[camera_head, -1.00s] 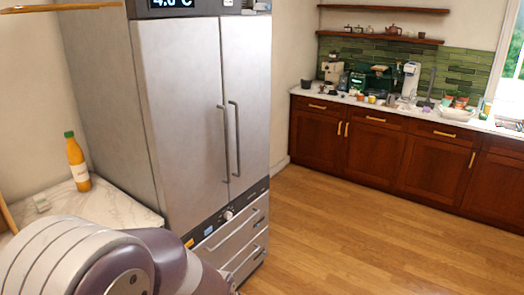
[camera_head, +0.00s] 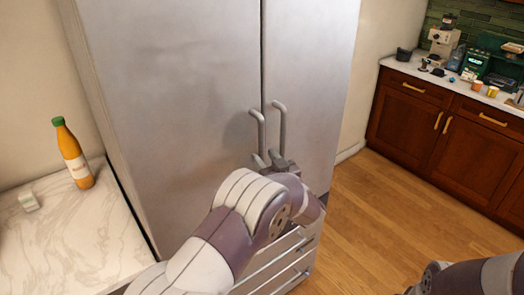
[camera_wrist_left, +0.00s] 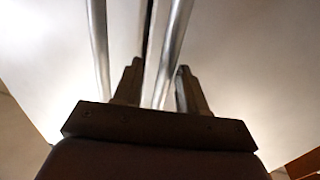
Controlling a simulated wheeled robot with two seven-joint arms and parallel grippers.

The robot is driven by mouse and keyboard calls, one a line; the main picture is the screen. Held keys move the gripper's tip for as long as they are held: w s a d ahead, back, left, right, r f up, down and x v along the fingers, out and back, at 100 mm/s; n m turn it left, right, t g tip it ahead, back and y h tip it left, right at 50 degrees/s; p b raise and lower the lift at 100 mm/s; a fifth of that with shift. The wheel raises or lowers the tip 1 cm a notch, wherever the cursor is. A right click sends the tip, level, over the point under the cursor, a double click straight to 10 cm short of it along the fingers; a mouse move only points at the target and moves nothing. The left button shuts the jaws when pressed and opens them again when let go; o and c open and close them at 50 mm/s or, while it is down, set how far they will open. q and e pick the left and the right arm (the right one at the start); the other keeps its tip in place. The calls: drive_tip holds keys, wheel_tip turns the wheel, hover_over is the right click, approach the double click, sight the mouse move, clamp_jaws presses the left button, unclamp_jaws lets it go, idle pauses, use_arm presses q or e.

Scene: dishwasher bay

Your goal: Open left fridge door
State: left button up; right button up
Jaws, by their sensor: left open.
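The left fridge door (camera_head: 170,90) is a tall steel panel and looks shut, level with the right door (camera_head: 315,80). Its upright bar handle (camera_head: 261,132) stands beside the dark gap between the doors, with the right door's handle (camera_head: 282,128) just across it. My left gripper (camera_head: 275,158) is at the lower part of the handles, open. In the left wrist view, the left handle (camera_wrist_left: 98,45) passes outside the left finger, and the right handle (camera_wrist_left: 174,45) appears between the open fingertips (camera_wrist_left: 158,70). Contact cannot be told. My right gripper is out of view.
Fridge drawers (camera_head: 275,268) lie below the doors. Wooden floor (camera_head: 375,220) is open at right, before red-brown cabinets (camera_head: 440,130).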

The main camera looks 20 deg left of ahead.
use_arm(q)
drive_tip(key=shift+w+a+r, duration=0.2)
drive_tip(key=shift+a+r, duration=0.2)
drive_tip(key=shift+a, duration=0.4)
drive_tip(key=shift+w+a, duration=0.1)
drive_tip(key=shift+w+f, duration=0.3)
drive_tip(key=shift+w, duration=0.1)
drive_tip(key=shift+c, duration=1.2)
drive_tip(key=shift+s+r, duration=0.1)
drive_tip(key=shift+s, duration=0.05)
clamp_jaws()
